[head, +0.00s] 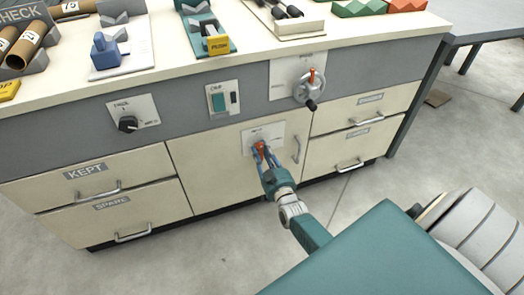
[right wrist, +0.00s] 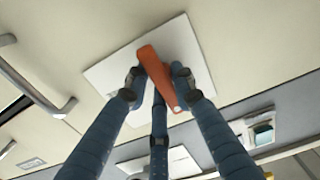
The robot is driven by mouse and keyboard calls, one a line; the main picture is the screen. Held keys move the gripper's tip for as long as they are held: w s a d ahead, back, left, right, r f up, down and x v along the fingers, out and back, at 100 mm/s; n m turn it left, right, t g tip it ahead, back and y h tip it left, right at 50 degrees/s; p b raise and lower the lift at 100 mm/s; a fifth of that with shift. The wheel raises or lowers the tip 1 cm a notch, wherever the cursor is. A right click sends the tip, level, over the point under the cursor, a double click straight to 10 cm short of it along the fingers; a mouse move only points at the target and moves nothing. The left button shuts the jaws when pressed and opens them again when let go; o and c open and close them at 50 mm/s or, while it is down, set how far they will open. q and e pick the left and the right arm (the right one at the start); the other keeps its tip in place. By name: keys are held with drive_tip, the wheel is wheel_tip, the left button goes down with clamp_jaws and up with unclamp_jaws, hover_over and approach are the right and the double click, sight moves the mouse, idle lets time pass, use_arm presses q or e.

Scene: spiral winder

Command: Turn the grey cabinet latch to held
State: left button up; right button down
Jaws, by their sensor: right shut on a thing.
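The cabinet latch shows as an orange lever (head: 260,146) on a pale plate (head: 276,131) on the cream cabinet door below the grey panel. My right gripper (head: 262,153) reaches up to it from below, with its fingers around the lever. In the right wrist view the orange lever (right wrist: 161,78) lies tilted across the pale plate (right wrist: 108,76), between the blue fingers of my gripper (right wrist: 158,79), which are shut on it. The plate's lettering is too small to read. My left gripper is not in view.
The door's bar handle (head: 296,149) is just right of the latch. Above are a crank wheel (head: 309,88), a green switch (head: 218,102) and a black knob (head: 128,124). Drawers with handles flank the door. The counter (head: 170,75) holds several blocks and tools.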

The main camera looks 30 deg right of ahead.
drive_tip(key=shift+d, duration=0.1)
drive_tip(key=c, duration=1.5)
unclamp_jaws()
drive_tip(key=shift+f, duration=0.1)
drive_tip(key=v, duration=1.2)
drive_tip(key=shift+s, duration=0.1)
